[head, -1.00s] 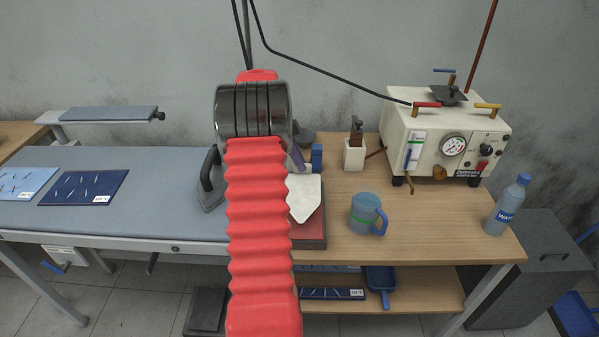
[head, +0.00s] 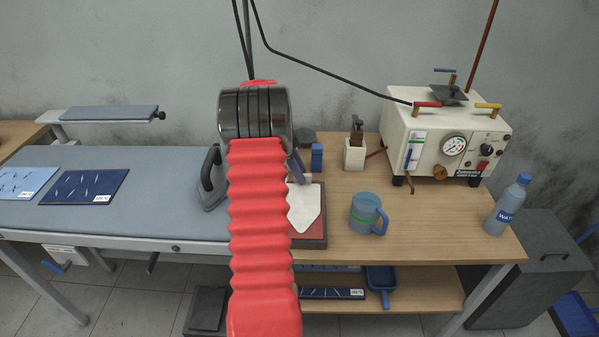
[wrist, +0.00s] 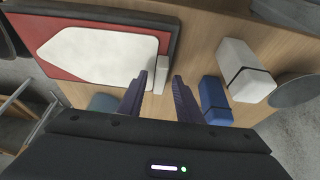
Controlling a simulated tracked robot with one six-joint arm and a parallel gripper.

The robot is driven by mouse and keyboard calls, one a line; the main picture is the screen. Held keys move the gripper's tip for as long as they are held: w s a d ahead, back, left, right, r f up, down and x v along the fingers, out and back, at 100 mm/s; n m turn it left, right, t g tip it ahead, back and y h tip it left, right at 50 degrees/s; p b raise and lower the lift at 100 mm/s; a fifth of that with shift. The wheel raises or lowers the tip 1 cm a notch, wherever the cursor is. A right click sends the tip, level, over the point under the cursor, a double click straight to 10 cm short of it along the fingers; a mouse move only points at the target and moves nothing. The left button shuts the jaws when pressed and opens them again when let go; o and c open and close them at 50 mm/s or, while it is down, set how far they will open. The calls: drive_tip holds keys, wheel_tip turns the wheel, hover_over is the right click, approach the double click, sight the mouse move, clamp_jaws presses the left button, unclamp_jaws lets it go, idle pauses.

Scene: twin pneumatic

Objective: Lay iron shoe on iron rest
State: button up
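The iron shoe (head: 303,208) is a white pointed plate lying on the red top of the iron rest (head: 313,232). In the wrist view the shoe (wrist: 95,53) lies flat inside the rest's dark rim (wrist: 125,17), with red showing around its point. A small white tab (wrist: 163,73) stands at its blunt end. My gripper (wrist: 160,78) is open, its two dark fingers apart at that end with the tab between them. In the head view my gripper (head: 298,168) is partly hidden behind my red arm, which also covers the rest's left side.
A blue block (head: 317,157) and a white holder (head: 355,153) stand behind the rest. A blue mug (head: 364,213) stands to its right, before a cream steam generator (head: 440,135). A dark iron (head: 211,180) stands on the board at left. Bare table lies around the mug.

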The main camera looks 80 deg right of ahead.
drive_tip(key=v, duration=1.2)
idle(0.9)
